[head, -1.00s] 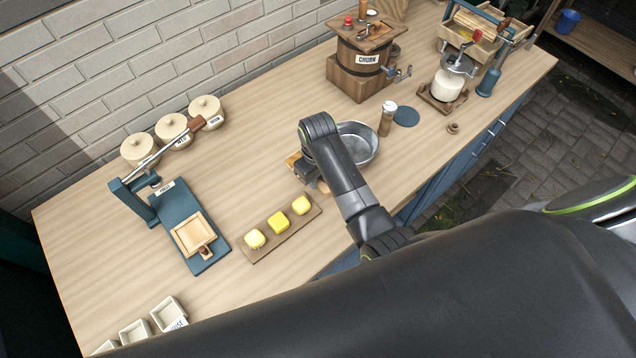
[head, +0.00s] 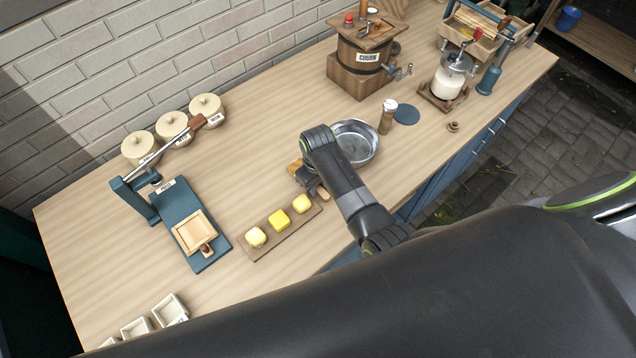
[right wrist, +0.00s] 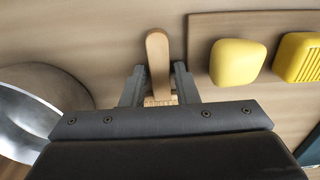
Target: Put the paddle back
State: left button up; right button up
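My right gripper (head: 312,188) is over the worktop, between the metal bowl and the butter board. In the right wrist view its two fingers (right wrist: 159,85) stand close on both sides of a pale wooden paddle (right wrist: 157,55). In the head view a wooden end (head: 323,194) shows at the gripper's right, and the arm hides most of the paddle. The gripper appears shut on it. I cannot tell whether it touches the worktop. My left gripper is not in view.
A metal bowl (head: 355,143) is right beside my right gripper. A board (head: 262,252) with yellow butter pieces (head: 279,220) lies on the other side. The press (head: 182,222), lidded jars (head: 172,127), churn (head: 362,62) and shaker (head: 387,116) stand farther off. The worktop's middle is clear.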

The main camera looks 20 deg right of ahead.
aim_at(318, 187)
jog(key=shift+r, duration=0.1)
notch_tip(318, 187, up, 12)
jog(key=b, duration=0.1)
dwell(0.5)
dwell(0.4)
